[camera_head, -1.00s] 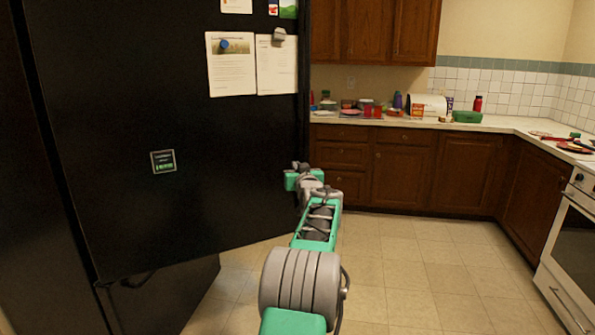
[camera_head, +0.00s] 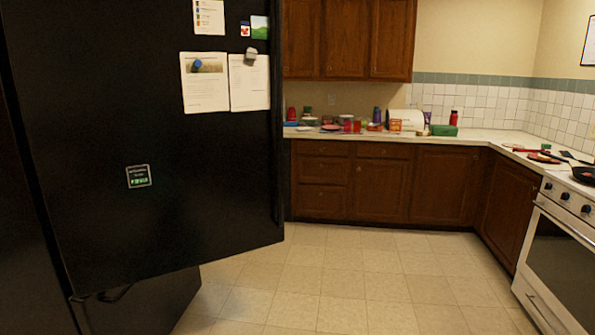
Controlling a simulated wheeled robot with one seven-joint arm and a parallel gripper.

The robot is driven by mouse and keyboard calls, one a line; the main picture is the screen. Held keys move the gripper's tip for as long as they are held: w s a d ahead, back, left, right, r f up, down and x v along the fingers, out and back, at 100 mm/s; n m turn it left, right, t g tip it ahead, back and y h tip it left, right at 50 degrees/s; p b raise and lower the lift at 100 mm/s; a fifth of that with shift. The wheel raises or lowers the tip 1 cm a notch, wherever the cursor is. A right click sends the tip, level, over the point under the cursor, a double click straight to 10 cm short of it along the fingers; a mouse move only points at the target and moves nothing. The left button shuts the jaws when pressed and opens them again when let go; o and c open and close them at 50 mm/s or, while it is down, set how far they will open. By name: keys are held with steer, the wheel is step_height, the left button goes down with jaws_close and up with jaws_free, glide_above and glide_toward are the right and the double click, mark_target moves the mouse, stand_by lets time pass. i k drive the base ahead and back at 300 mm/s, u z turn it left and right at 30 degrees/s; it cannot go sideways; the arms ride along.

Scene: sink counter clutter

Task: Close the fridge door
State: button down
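The black fridge door (camera_head: 110,110) fills the left of the head view. It stands ajar, its free right edge jutting out into the room past the lower compartment front (camera_head: 150,300). Papers, magnets and a small dark square sticker are on its outer face. A vertical handle shows faintly near its right edge. The fridge interior is hidden. My gripper and arm are out of the picture.
Brown base cabinets (camera_head: 385,185) run along the back under a cluttered counter (camera_head: 470,137). A white stove (camera_head: 560,255) stands at the right. The tiled floor (camera_head: 350,280) between the door and the stove is clear.

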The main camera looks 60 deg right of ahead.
mark_target(99, 83)
steer(key=z, duration=0.4)
steer(key=k, duration=0.95)
steer(key=z, duration=1.15)
steer(key=i, duration=1.65)
steer(key=u, duration=1.05)
steer(key=i, duration=0.5)
steer(key=u, duration=0.5)
